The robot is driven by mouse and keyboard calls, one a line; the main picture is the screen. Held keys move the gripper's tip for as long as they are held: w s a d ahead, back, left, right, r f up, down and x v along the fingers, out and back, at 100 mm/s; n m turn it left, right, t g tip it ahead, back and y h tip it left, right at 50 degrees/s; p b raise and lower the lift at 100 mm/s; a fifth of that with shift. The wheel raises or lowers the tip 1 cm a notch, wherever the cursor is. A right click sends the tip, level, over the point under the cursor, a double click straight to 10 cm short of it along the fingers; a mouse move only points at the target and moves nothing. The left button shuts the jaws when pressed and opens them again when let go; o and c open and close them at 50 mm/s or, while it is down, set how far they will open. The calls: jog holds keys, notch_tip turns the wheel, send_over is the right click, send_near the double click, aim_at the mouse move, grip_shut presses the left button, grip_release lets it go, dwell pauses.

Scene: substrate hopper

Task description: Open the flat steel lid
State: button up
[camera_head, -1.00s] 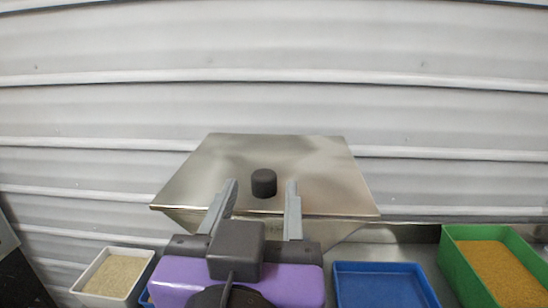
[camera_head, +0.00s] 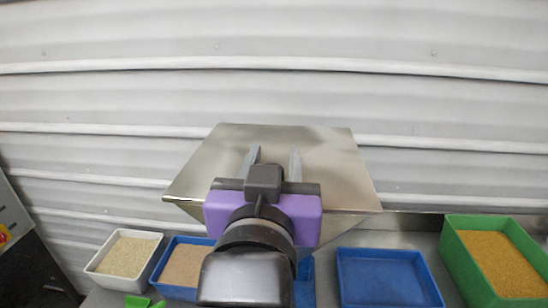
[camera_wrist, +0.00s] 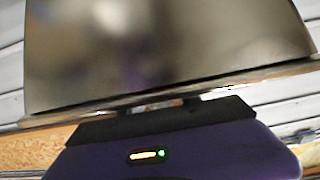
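The flat steel lid (camera_head: 340,175) lies on top of the steel hopper and looks closed in the head view. The dark round knob on the lid is hidden behind my gripper now. My gripper (camera_head: 273,157) is over the front and middle of the lid. Its two grey fingers stand apart and point toward the back, with bare lid between their tips. I cannot tell whether the fingers touch the lid or stand around the knob. In the wrist view the lid (camera_wrist: 160,50) shows as a blurred, dark shiny sheet filling the upper part.
A white tray (camera_head: 92,266) and a blue tray with brownish material (camera_head: 160,270) stand at the left. An empty blue tray (camera_head: 385,280) and a green box (camera_head: 452,255) of yellow grain stand at the right. A ribbed pale wall (camera_head: 400,100) is close behind.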

grip_shut()
dwell(1.2)
